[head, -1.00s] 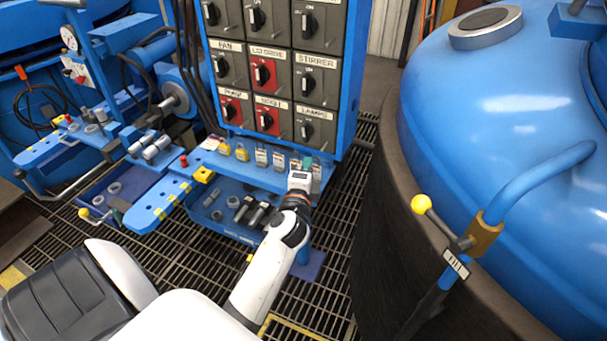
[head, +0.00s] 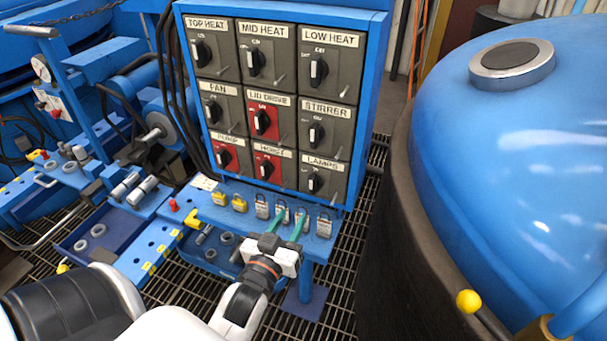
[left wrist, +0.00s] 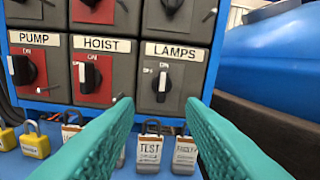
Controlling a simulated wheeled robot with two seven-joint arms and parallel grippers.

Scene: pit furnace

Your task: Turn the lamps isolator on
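The lamps isolator (head: 316,181) is a grey panel with a black rotary handle at the bottom right of the isolator cabinet, under a LAMPS label. In the left wrist view the lamps isolator (left wrist: 163,80) shows its handle upright, with ON and OFF marks beside it. My left gripper (head: 290,222) is open, with green fingers apart and nothing between them. It is in front of and below the lamps isolator, over the padlock shelf. In the left wrist view the fingers (left wrist: 160,125) frame the space below the handle. My right gripper is not in view.
Other labelled isolators, such as HOIST (head: 267,168), fill the cabinet (head: 364,80). The large blue furnace lid (head: 530,140) stands to the right.

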